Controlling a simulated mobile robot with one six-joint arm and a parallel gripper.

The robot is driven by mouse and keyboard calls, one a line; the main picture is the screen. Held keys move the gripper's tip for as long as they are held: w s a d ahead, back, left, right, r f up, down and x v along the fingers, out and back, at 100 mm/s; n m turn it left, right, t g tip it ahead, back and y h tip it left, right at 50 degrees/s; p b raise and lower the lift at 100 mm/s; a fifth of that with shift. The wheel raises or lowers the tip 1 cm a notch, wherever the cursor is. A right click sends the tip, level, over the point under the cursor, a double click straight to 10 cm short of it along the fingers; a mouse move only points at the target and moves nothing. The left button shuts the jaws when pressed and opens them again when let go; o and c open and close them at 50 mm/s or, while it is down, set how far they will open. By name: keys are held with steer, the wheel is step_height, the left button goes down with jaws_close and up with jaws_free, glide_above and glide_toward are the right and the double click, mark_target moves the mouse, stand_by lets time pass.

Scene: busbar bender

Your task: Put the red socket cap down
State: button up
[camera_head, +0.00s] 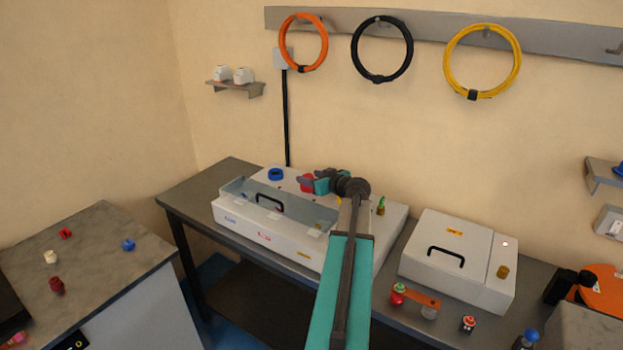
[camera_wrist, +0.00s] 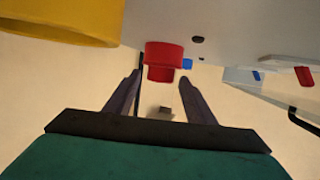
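The red socket cap (camera_wrist: 164,53) shows in the wrist view as a red cylinder with a narrower stepped end, against the pale top of the bender box. My gripper (camera_wrist: 160,77) has its two dark fingers apart, one tip to each side of the cap's narrower end, with small gaps visible. I cannot tell how deep the cap sits between them. In the head view, the red piece (camera_head: 307,187) is on the white bender box (camera_head: 262,236), close beside my gripper (camera_head: 304,180), which partly hides it. Whether the cap touches the box is unclear.
A blue ring (camera_head: 276,174) is left of the red piece on the box. A large yellow cylinder (camera_wrist: 65,18) is close at the wrist view's upper left. The left table holds several small coloured parts (camera_head: 128,245). A second white box (camera_head: 440,278) stands to the right.

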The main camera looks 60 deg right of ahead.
steer(key=shift+r, duration=0.15)
steer(key=b+v, duration=0.2)
steer(key=v, duration=0.8)
steer(key=shift+s+a+b, duration=0.1)
steer(key=shift+s+b, duration=0.25)
steer(key=shift+s+a+r, duration=0.25)
steer(key=shift+s+r, duration=0.05)
steer(key=shift+s, duration=0.25)
steer(key=shift+r, duration=0.1)
